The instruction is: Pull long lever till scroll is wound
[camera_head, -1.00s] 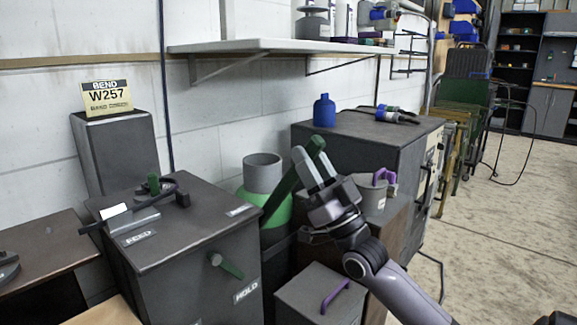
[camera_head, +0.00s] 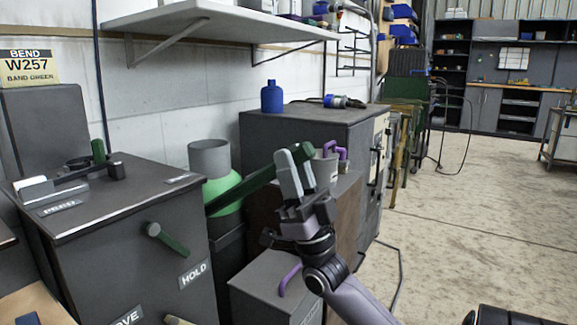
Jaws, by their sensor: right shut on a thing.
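The long lever (camera_head: 238,191) is a dark green bar. It rises to the right from beside the dark cabinet, at a slant. My right gripper (camera_head: 296,156) is shut on its upper end, with grey fingers across the bar. I cannot make out the scroll for certain. A grey cylinder (camera_head: 209,158) above a bright green rounded body (camera_head: 222,187) stands behind the lever. A short green handle (camera_head: 168,240) is on the cabinet front by the HOLD label. My left gripper is not in view.
The dark cabinet (camera_head: 120,215) with a FEED label and a black arm on top fills the left. A grey box (camera_head: 262,290) with a purple handle is below my gripper. A large grey cabinet (camera_head: 300,135) stands behind. Open floor (camera_head: 470,215) lies right.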

